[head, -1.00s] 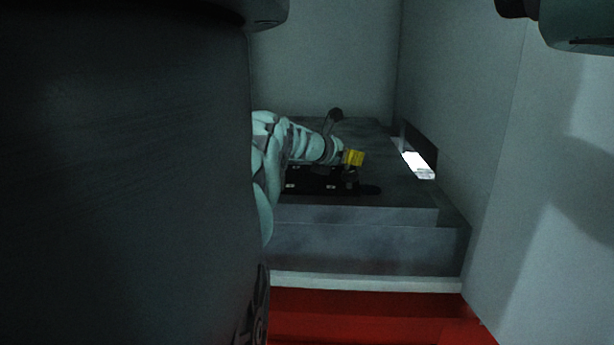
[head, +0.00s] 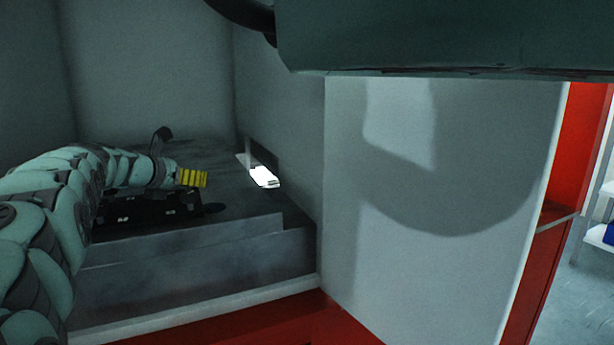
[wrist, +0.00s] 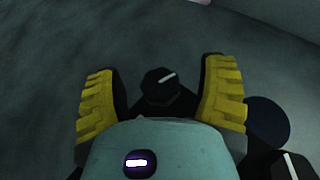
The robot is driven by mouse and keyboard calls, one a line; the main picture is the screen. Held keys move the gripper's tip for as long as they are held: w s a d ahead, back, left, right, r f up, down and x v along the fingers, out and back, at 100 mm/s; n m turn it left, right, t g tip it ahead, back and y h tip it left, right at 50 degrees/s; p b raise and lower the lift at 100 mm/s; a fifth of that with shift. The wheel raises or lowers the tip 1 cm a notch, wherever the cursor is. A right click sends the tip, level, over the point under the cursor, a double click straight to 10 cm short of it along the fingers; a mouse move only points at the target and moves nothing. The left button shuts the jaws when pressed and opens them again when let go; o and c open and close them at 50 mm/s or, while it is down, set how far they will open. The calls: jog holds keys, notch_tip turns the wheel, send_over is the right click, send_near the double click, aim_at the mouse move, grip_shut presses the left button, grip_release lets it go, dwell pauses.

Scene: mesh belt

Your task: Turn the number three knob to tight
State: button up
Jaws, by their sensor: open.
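In the wrist view, a dark knob (wrist: 160,86) with a white pointer line sits between my open yellow-padded fingers. My gripper (wrist: 160,95) has one finger on each side of it, with a gap on both sides. Another dark knob (wrist: 292,165) with a white line shows at the lower right corner, outside the fingers. No numbers or tight mark can be read. In the head view, my gripper (head: 193,178) is above the right part of a black panel (head: 150,212); the knobs are too small or hidden to make out there.
The panel lies on a grey stepped block (head: 240,245) inside a walled enclosure. A bright slot (head: 264,176) is in the wall to the right. A pale wall (head: 430,220) and red framing (head: 582,150) stand farther right. A dark round piece (wrist: 267,118) is beside the right finger.

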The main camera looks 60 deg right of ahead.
jog(key=shift+r, duration=0.1)
jog(key=r+p, duration=0.1)
jog(key=p, duration=0.2)
jog(key=shift+s+d+t, duration=0.1)
jog(key=shift+d+t, duration=0.2)
jog(key=shift+d, duration=0.05)
jog(key=n+p, duration=0.1)
jog(key=p, duration=0.1)
jog(key=shift+r+t+p, duration=0.1)
jog(key=shift+t+p, duration=0.2)
jog(key=n+t+p, duration=0.1)
jog(key=p, duration=0.2)
jog(key=shift+f+y+p, duration=0.2)
jog(key=shift+y+p, duration=0.1)
jog(key=shift+p, duration=0.1)
